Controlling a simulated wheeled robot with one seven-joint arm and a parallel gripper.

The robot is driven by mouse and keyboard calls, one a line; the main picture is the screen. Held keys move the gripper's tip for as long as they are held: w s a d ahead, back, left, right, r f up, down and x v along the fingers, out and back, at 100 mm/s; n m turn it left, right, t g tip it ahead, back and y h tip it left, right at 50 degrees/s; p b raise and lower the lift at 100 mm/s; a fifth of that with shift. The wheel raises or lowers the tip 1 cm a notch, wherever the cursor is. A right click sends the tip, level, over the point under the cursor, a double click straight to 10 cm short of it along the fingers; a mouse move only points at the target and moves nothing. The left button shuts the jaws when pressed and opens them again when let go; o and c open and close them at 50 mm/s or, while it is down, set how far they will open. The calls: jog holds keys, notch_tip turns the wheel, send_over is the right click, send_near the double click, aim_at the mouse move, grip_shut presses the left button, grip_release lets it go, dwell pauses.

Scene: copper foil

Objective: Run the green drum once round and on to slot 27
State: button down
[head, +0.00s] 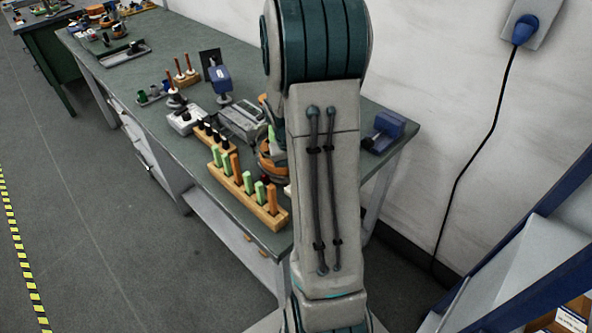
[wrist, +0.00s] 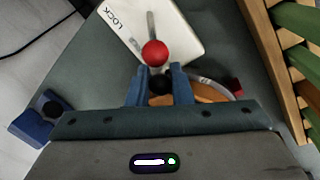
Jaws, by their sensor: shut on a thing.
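In the wrist view my gripper (wrist: 160,82) is shut on a small black knob (wrist: 160,76), with one blue finger on each side of it. A red ball (wrist: 155,53) on a grey lever lies just beyond the fingertips, over a white plate (wrist: 185,35) marked LOCK. An orange round part (wrist: 210,93) and a grey curved rim (wrist: 218,84) show partly behind my gripper. In the head view my arm hides most of an orange round device (head: 268,161). I cannot make out a green drum or any slot numbers.
A wooden rack with green and orange blocks (head: 246,196) stands at the bench's front edge; its wood also shows in the wrist view (wrist: 268,55). A blue device (head: 384,131) sits near the bench's right end. Small tools and a grey machine (head: 242,122) crowd the bench.

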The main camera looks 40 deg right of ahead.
jog(key=c, duration=1.3)
grip_release()
jog(key=shift+d, duration=0.1)
jog(key=shift+c, duration=0.2)
notch_tip(320, 180, up, 14)
jog(key=w+a, duration=0.1)
jog(key=a, duration=0.1)
jog(key=shift+a+f+b, duration=0.2)
jog(key=shift+a+b, duration=0.05)
jog(key=shift+b, duration=0.2)
